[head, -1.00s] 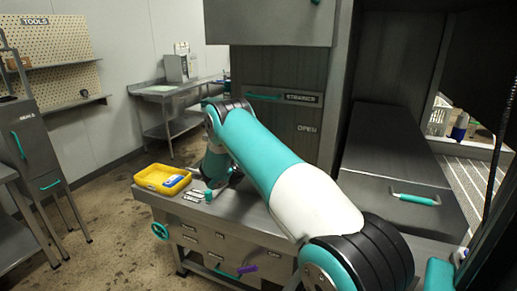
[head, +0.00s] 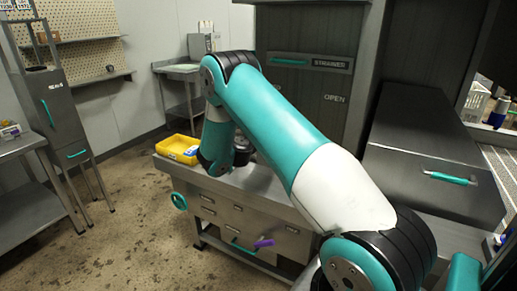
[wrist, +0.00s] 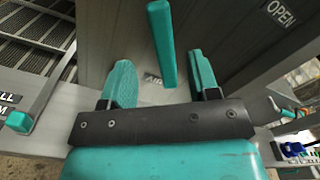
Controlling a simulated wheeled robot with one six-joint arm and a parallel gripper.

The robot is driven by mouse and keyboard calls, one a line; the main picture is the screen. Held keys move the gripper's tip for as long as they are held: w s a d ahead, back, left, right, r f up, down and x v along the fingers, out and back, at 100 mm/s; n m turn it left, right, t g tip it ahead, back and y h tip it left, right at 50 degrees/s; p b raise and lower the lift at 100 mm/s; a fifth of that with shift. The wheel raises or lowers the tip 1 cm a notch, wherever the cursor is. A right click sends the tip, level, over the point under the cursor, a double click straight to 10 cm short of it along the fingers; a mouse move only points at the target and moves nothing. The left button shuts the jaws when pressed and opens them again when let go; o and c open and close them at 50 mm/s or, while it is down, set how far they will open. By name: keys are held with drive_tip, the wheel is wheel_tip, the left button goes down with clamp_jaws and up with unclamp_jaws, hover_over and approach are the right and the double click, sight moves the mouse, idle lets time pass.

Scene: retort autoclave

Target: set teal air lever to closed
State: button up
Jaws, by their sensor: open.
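In the wrist view a teal lever bar (wrist: 162,45) stands out from a grey metal panel. A small label, which seems to read AIR, shows below it. My gripper (wrist: 161,72) is open, with one teal finger on each side of the lever's lower end. I see gaps between the fingers and the bar; whether the bar lies at fingertip depth I cannot tell. In the head view my arm reaches over the steel table (head: 262,187), and the fingers and this lever cannot be made out there.
A yellow tray (head: 178,148) stands on the table's left end. A teal wheel (head: 179,201) and a purple handle (head: 264,243) are on its front. Open floor lies to the left.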

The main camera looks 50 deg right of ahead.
drive_tip(key=b+v, duration=0.7)
drive_tip(key=b, duration=0.5)
drive_tip(key=shift+a, duration=0.2)
drive_tip(key=shift+s, duration=0.1)
